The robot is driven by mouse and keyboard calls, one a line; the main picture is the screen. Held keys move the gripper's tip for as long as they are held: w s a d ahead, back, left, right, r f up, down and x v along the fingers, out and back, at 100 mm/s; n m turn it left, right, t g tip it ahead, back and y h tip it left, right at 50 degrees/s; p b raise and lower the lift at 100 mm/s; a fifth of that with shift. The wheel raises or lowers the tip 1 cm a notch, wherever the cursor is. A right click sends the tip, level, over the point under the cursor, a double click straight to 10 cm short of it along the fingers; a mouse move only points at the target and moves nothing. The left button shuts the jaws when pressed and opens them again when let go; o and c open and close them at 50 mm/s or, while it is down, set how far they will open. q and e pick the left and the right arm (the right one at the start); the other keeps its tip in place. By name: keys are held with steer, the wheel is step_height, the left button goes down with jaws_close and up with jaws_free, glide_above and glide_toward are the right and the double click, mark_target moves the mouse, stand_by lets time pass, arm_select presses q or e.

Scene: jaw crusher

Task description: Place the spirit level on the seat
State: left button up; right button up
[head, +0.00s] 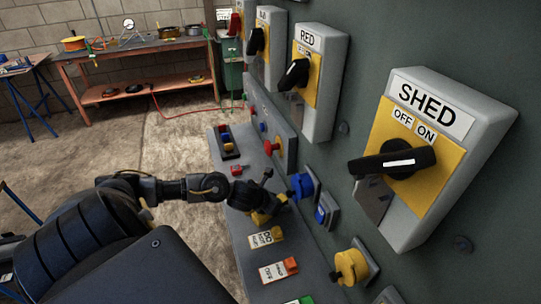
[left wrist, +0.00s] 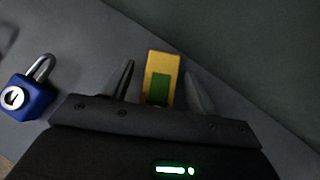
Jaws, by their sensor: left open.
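A small yellow block with a green patch, which looks like the spirit level (left wrist: 162,68), lies on a grey surface in the left wrist view. My left gripper (left wrist: 160,72) is open, with one finger on each side of the block's near part. No grip on it shows. In the head view my left gripper (head: 268,194) is over the grey ledge (head: 240,238), beside a yellow piece (head: 261,218) that it partly hides. I cannot pick out the seat for sure. My right gripper is not in view.
A blue padlock (left wrist: 30,98) lies left of the gripper in the wrist view. The switch panel (head: 360,35) rises right of the ledge, with a SHED switch box (head: 445,150) and a RED one (head: 320,80).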

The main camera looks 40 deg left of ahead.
arm_select(q)
steer(key=shift+f, duration=0.1)
steer(key=shift+w, duration=0.1)
steer(key=shift+c, duration=1)
steer(key=c, duration=1)
steer(key=shift+c, duration=0.2)
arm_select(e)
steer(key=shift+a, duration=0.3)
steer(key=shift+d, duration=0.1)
